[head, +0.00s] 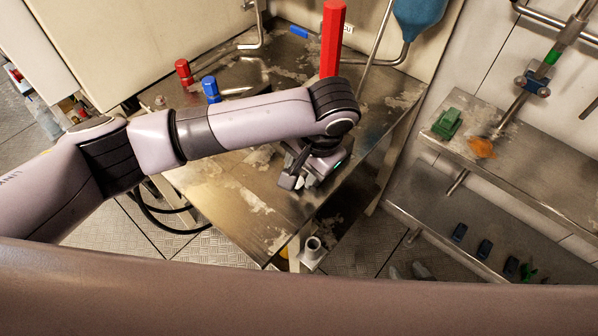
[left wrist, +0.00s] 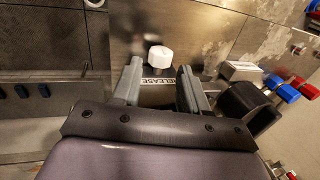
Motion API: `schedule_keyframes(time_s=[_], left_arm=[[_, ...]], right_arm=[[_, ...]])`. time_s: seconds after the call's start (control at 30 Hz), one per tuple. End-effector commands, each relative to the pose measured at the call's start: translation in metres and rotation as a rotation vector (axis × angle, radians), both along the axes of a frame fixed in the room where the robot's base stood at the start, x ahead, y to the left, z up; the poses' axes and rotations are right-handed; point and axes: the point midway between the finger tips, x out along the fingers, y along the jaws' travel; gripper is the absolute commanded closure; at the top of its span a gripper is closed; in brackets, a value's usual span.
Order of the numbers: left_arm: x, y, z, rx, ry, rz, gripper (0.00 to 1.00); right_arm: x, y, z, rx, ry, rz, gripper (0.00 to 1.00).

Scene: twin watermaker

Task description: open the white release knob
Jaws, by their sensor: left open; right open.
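The white release knob (left wrist: 160,59) shows in the left wrist view, just beyond and between my left gripper's fingertips, apart from both. A RELEASE label (left wrist: 158,81) reads upside down beside it. My left gripper (left wrist: 156,72) is open with nothing between its fingers. In the head view the arm from the left reaches over the metal table, and its gripper (head: 295,181) points down near the table's right part. The arm and gripper largely hide the knob there. My right gripper cannot be made out in the head view.
The metal table (head: 225,190) carries a red valve (head: 184,72), a blue valve (head: 211,89) and a tall red post (head: 332,40). A shelf (head: 500,170) at the right holds a green part (head: 447,123). A black cylindrical part (left wrist: 247,108) is close beside the left gripper.

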Motion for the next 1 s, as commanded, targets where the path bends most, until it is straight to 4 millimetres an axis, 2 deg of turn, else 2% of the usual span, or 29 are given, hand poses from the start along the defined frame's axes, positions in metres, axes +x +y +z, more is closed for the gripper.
schedule_keyframes(time_s=[0.1,0.23,0.57,0.6,0.67,0.7,0.73,0.87,1.0], left_arm=[[0.003,0.005,-0.018,0.002,-0.001,0.002,0.56],[0.005,0.007,-0.032,0.0,-0.002,0.002,0.56],[0.006,0.008,-0.038,-0.002,-0.002,-0.001,0.56],[0.006,0.008,-0.038,-0.002,-0.002,-0.001,0.6],[0.006,0.008,-0.038,-0.002,-0.002,-0.001,0.79],[0.006,0.008,-0.038,-0.002,-0.002,-0.001,0.92],[0.006,0.008,-0.038,-0.002,-0.002,-0.001,0.98],[0.006,0.008,-0.037,-0.004,0.001,-0.001,0.98],[0.006,0.009,-0.033,-0.046,0.034,0.002,0.98]], right_arm=[[0.0,0.0,0.0,0.0,0.001,0.0,0.57],[0.0,0.0,0.0,0.0,0.001,0.0,0.57],[0.0,0.0,0.0,0.0,0.001,0.0,0.57],[0.0,0.0,0.0,0.0,0.001,0.0,0.57],[0.0,0.0,0.0,0.0,0.001,0.0,0.57],[0.0,0.0,0.0,0.0,0.001,0.0,0.57],[0.0,0.0,0.0,0.0,0.001,0.0,0.57],[0.0,0.0,0.001,0.0,0.0,0.0,0.57],[0.0,0.0,0.013,0.0,0.001,0.0,0.57]])
